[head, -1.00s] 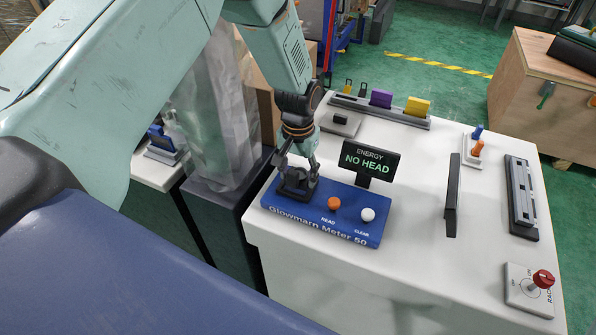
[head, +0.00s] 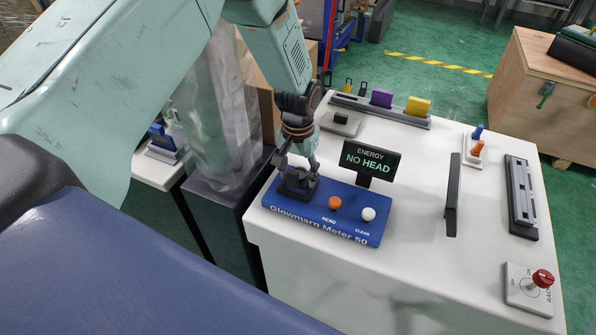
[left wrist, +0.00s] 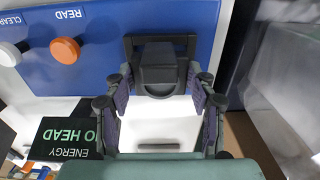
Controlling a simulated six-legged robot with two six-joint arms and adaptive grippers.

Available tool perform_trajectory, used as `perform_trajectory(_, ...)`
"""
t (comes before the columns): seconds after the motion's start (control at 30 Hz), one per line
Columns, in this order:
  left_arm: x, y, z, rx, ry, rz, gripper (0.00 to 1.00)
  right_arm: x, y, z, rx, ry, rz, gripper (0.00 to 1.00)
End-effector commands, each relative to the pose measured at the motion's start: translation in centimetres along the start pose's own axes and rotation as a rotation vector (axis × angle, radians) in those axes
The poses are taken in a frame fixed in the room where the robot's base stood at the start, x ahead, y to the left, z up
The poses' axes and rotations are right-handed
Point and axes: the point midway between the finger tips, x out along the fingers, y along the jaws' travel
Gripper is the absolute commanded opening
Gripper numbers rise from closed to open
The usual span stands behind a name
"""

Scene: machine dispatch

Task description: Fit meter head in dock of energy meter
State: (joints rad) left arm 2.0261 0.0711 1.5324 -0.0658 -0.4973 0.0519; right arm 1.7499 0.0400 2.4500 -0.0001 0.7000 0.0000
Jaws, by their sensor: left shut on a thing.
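The blue energy meter (head: 300,216), labelled Glowmarp Meter 50, lies on the white bench. Its small screen (head: 371,161) reads "ENERGY NO HEAD". An orange READ button (head: 334,203) and a white CLEAR button (head: 368,214) sit on its top. My left gripper (head: 296,172) points down at the meter's left end. In the left wrist view, its two fingers (left wrist: 160,95) are shut on the dark meter head (left wrist: 157,66). The head is at the black square frame of the dock (left wrist: 130,48); whether it is seated cannot be told. My right gripper is not in view.
A rack (head: 380,110) with purple and yellow pieces stands at the bench's back. A dark upright panel (head: 452,195), a grey rail (head: 521,197) and a red-knob switch (head: 541,280) are to the right. The bench front is clear.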

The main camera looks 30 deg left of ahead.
Motion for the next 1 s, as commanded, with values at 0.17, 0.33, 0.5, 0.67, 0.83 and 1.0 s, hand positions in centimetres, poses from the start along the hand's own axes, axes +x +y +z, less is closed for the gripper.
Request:
perform_trajectory(0.17, 0.4, 0.0, 0.0, 0.0, 0.001, 0.0, 0.2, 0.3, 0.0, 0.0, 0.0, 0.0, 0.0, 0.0)
perform_trajectory(0.33, 0.8, 0.0, 0.0, 0.0, 0.001, 0.0, 0.2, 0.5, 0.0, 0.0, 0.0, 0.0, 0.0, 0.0)
perform_trajectory(0.5, 1.1, 0.0, 0.0, 0.0, 0.001, 0.0, 0.2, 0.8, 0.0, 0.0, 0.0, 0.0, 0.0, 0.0)
perform_trajectory(0.67, 1.5, 0.0, 0.0, 0.0, 0.001, 0.0, 0.2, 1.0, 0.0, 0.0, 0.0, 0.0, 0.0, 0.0)
perform_trajectory(0.83, 1.7, 0.0, 0.0, 0.0, 0.001, 0.0, 0.58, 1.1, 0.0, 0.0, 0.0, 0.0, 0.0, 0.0)
perform_trajectory(1.0, 1.7, 0.0, 0.0, 0.0, 0.0, 0.0, 0.73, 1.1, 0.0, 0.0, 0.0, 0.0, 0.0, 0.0)
